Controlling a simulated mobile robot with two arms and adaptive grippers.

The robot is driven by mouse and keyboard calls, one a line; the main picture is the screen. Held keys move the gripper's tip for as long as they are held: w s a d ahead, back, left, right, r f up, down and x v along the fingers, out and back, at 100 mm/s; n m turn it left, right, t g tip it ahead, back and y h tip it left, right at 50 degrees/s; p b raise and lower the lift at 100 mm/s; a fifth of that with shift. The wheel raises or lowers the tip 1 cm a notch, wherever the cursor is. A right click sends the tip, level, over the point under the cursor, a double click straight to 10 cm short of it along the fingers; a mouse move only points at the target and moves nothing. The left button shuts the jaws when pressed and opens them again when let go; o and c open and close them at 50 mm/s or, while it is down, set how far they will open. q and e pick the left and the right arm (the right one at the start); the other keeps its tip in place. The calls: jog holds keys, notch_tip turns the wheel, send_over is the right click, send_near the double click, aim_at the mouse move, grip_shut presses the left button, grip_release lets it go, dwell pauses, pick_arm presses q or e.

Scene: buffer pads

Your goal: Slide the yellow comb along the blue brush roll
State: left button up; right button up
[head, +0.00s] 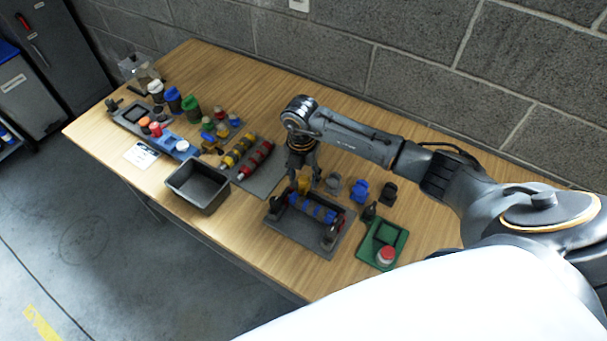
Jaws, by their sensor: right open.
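The blue brush roll (313,209) lies across a dark grey fixture (290,228) and has yellow marks on it. A small yellow piece (304,185), which looks like the yellow comb, is just behind the roll. My right gripper (304,180) points down over the yellow piece, with its open fingers beside it. I cannot tell whether the fingers touch it. My left gripper is not in view.
Blue and dark small parts (359,191) stand right of the gripper. A green tray (372,253) with a red button (386,256) is at front right. A grey bin (198,186) and a mat with yellow and red rolls (256,160) are left. Clear table lies behind.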

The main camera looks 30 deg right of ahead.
jog(key=shift+c, duration=0.6)
grip_shut()
jog(key=shift+s+d, duration=0.2)
jog(key=shift+s, duration=0.1)
jog(key=s+d+p, duration=0.1)
jog(key=s, duration=0.2)
jog(key=s+d, duration=0.2)
jog(key=s, duration=0.1)
jog(key=s+d+p, duration=0.1)
jog(key=s+d, duration=0.1)
jog(key=shift+s+p, duration=0.35)
jog(key=shift+s, duration=0.05)
jog(key=shift+w, duration=0.1)
jog(key=shift+o, duration=0.6)
grip_release()
